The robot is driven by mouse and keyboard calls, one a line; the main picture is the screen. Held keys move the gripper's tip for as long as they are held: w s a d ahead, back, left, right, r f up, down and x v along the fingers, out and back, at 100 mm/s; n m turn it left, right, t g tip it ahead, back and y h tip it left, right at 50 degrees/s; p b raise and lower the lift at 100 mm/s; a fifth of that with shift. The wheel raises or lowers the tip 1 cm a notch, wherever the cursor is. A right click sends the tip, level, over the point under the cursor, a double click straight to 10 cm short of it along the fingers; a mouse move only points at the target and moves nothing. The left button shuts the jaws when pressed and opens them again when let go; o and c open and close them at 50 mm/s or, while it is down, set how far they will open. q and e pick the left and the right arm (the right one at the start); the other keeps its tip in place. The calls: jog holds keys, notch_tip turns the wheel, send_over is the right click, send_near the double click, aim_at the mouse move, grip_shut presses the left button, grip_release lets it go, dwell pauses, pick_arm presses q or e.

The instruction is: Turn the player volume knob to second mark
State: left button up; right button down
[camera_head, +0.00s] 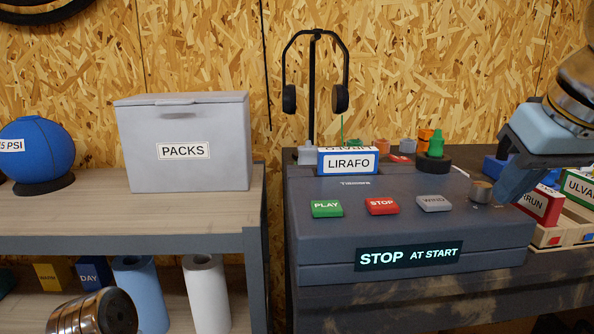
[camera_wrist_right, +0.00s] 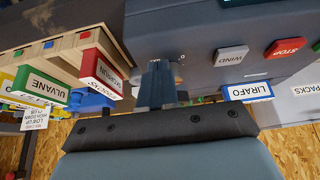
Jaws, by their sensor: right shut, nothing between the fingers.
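The player (camera_head: 330,225) is a dark grey box on the right bench. It has a green PLAY button (camera_head: 327,208), a red STOP button (camera_head: 382,205) and a grey WIND button (camera_head: 434,203). Its display (camera_head: 408,256) reads "STOP AT START". The round metallic volume knob (camera_head: 481,191) is at the right of its top; I cannot make out its marks. My right gripper (camera_head: 503,196) is shut and empty, close beside the knob on its right; I cannot tell whether they touch. In the right wrist view its fingers (camera_wrist_right: 158,84) point toward the player, and the knob is not clearly visible.
A LIRAFO cassette box (camera_head: 348,162) stands at the player's back edge, near a headphone stand (camera_head: 312,80). Right of the player, a wooden rack (camera_head: 561,236) holds labelled boxes close to my right gripper. A PACKS box (camera_head: 183,120) stands on the left shelf (camera_head: 90,215).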

jog(key=shift+a+p, duration=0.25)
jog(key=shift+p, duration=0.15)
dwell(0.5)
jog(key=shift+s+a+r, duration=0.1)
jog(key=shift+a, duration=0.05)
jog(key=shift+a+p, duration=0.55)
jog(key=shift+p, duration=0.3)
jog(key=shift+s, duration=0.4)
notch_tip(320, 180, up, 4)
jog(key=p, duration=0.3)
jog(key=shift+r, duration=0.9)
